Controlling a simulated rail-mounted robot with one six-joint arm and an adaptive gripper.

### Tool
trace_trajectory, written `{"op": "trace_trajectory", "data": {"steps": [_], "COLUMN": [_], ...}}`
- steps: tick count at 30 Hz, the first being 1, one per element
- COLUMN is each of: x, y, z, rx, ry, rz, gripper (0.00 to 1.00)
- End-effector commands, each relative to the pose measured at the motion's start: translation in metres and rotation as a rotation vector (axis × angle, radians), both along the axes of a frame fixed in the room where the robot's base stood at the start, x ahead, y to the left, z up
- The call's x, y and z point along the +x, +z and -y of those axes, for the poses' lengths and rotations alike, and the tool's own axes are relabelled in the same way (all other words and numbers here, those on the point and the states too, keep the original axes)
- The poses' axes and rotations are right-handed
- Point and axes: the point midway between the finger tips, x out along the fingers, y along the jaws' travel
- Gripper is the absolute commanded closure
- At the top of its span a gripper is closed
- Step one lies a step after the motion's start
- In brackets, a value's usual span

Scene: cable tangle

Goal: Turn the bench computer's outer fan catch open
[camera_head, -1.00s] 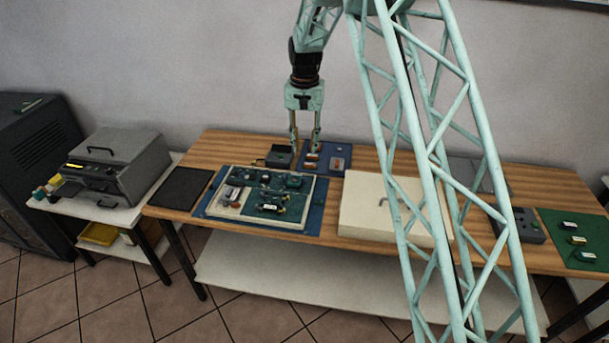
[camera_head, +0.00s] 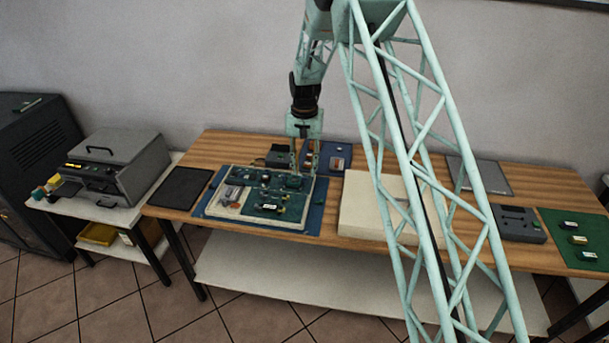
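The bench computer (camera_head: 229,209) lies open on a blue mat on the wooden bench, a cream tray with green circuit boards and small parts. A dark green block (camera_head: 292,183), perhaps the fan, sits near its back right corner. The outer fan catch is too small to make out. My gripper (camera_head: 303,174) points down over that corner, just behind and above the block. Its two fingers are apart, with nothing visible held between them. I cannot tell whether a fingertip touches anything.
A cream cover with a handle (camera_head: 356,212) lies right of the computer, partly behind my lattice arm. A dark box (camera_head: 279,156) and a blue mat (camera_head: 343,152) with small parts lie behind. A black pad (camera_head: 181,188) lies left; a grey device (camera_head: 518,224) stands right.

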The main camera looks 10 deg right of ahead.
Motion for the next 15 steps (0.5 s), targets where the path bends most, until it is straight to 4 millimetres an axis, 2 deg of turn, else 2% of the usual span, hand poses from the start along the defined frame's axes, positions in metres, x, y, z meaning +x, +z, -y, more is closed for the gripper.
{"op": "trace_trajectory", "data": {"steps": [6, 15], "x": [0.0, 0.0], "y": [-0.021, -0.031], "z": [0.0, 0.0], "rx": [0.0, 0.0], "ry": [0.0, 0.0], "rz": [0.0, 0.0], "gripper": [0.72, 0.72]}}
